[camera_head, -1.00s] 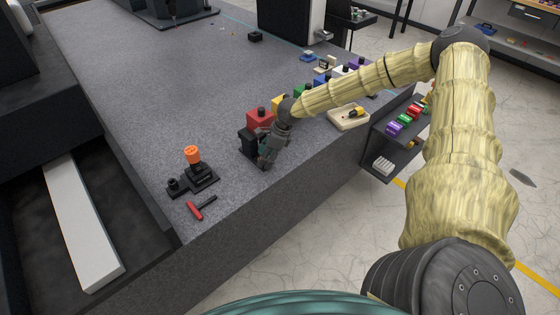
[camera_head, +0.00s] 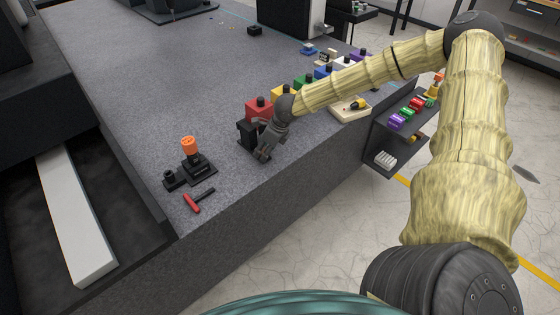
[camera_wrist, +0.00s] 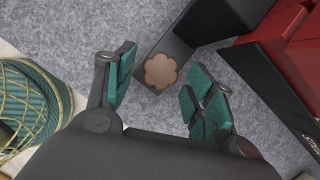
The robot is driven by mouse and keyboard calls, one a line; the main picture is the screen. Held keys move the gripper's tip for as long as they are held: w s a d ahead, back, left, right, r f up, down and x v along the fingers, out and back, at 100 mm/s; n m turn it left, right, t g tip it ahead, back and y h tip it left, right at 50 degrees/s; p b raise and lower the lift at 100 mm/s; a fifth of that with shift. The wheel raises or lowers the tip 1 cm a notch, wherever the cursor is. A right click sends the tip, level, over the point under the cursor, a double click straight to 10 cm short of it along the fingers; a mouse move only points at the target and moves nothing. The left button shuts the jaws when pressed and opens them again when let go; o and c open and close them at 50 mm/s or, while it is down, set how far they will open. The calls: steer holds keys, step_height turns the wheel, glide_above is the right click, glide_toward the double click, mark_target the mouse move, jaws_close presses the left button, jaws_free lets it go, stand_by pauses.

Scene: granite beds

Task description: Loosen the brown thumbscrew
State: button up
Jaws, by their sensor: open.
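The brown thumbscrew (camera_wrist: 161,71) is a lobed knob on the end of a dark block (camera_wrist: 180,45) in the wrist view. My gripper (camera_wrist: 165,92) is open, with its teal-padded fingers to the left and right of the knob. I see no contact between the pads and the knob. In the head view my gripper (camera_head: 264,154) is low over the front edge of the granite bed, in front of the black stand (camera_head: 246,132) beside the red block (camera_head: 258,109). The thumbscrew is hidden there by my gripper.
A black fixture with an orange knob (camera_head: 189,147) stands to the left, with a red-handled tool (camera_head: 191,203) in front. A row of coloured blocks, including a yellow one (camera_head: 283,92), runs to the back right. A cream tray (camera_head: 350,112) lies near the edge. The bed's left middle is clear.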

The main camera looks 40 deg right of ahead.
steer(key=shift+a+f+m+h+b, duration=0.15)
steer(key=shift+m+h+b, duration=0.25)
steer(key=shift+m+b, duration=1.05)
steer(key=b, duration=0.3)
